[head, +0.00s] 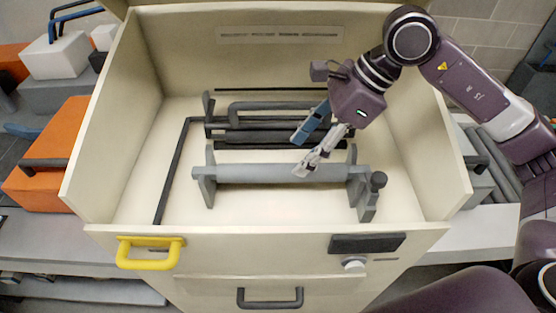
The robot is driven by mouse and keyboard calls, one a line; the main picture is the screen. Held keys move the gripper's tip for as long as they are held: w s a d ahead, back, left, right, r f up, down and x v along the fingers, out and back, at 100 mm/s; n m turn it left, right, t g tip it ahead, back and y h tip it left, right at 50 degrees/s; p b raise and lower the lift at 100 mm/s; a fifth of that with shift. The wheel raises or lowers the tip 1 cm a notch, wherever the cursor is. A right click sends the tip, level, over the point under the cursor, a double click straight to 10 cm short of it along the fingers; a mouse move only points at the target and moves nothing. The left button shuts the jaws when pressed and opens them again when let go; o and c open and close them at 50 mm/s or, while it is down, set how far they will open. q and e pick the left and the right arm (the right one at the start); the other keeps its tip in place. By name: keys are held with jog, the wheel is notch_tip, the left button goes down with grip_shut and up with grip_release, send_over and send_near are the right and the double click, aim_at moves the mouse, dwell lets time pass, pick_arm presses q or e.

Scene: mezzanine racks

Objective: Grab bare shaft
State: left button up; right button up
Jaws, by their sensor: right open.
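A grey bare shaft (255,173) lies level across two upright grey brackets, the left one (205,180) and the right one (358,188), inside a cream open-front box (105,120). My right gripper (302,155) comes in from the upper right with its fingers spread and nothing between them. One pale fingertip overlaps the shaft right of its middle, and the bluish finger is farther back. I cannot tell whether the fingertip touches the shaft. My left gripper is out of view.
Behind the shaft is a dark rack with a bar handle (270,106). A thin dark rail (172,170) runs along the box floor at left. The front panel has a yellow handle (150,254) and a dark handle (270,298). Orange bins (50,160) stand at left.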

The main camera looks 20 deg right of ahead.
aim_at(286, 166)
jog(key=shift+s+a+f, duration=0.1)
jog(key=shift+a+f, duration=0.25)
jog(key=shift+a+f+p, duration=0.25)
jog(key=shift+f+p, duration=0.05)
jog(key=shift+p, duration=0.2)
jog(key=p+x, duration=0.1)
jog(key=x, duration=0.3)
jog(key=shift+a+f+p, duration=0.1)
jog(key=shift+p, duration=0.2)
jog(key=shift+w, duration=0.25)
jog(key=c, duration=0.8)
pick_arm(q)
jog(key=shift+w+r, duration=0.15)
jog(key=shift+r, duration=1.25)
pick_arm(e)
grip_shut()
